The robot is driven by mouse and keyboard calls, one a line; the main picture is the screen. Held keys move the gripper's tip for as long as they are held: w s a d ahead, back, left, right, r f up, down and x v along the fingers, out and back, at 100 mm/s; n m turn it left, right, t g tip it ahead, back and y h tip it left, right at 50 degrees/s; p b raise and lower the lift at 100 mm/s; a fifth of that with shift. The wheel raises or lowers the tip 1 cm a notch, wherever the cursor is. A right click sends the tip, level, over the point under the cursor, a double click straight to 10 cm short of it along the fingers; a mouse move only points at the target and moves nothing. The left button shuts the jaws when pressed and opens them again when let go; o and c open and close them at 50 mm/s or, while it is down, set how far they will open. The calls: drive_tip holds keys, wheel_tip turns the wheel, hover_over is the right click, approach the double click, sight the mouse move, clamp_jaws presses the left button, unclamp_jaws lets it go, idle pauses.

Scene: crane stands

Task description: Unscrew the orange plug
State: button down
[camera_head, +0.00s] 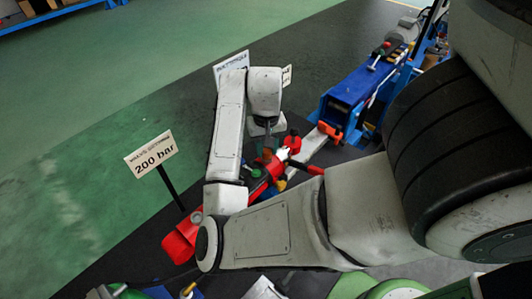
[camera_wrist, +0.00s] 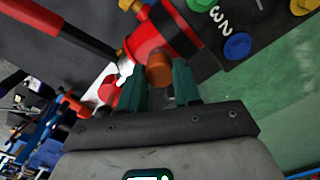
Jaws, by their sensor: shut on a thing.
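The orange plug (camera_wrist: 159,73) is a short brown-orange cylinder at the near side of a red cylindrical body (camera_wrist: 160,38) with a black band. My gripper (camera_wrist: 160,88) has teal fingers, one on each side of the plug, and is shut on it. The plug still meets the red body; its threads are hidden. In the head view my gripper (camera_head: 266,152) reaches down at the red body (camera_head: 262,182), and my arm hides much of it. The plug is too small there to make out.
Blue (camera_wrist: 237,46), green and yellow knobs stand to the right. A "200 bar" sign (camera_head: 152,154) stands left, and a blue machine (camera_head: 362,90) is behind right. Green floor (camera_head: 90,110) is open at left.

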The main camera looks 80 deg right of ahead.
drive_tip(key=n, duration=0.4)
drive_tip(key=shift+r, duration=2.05)
drive_tip(key=shift+s, duration=0.1)
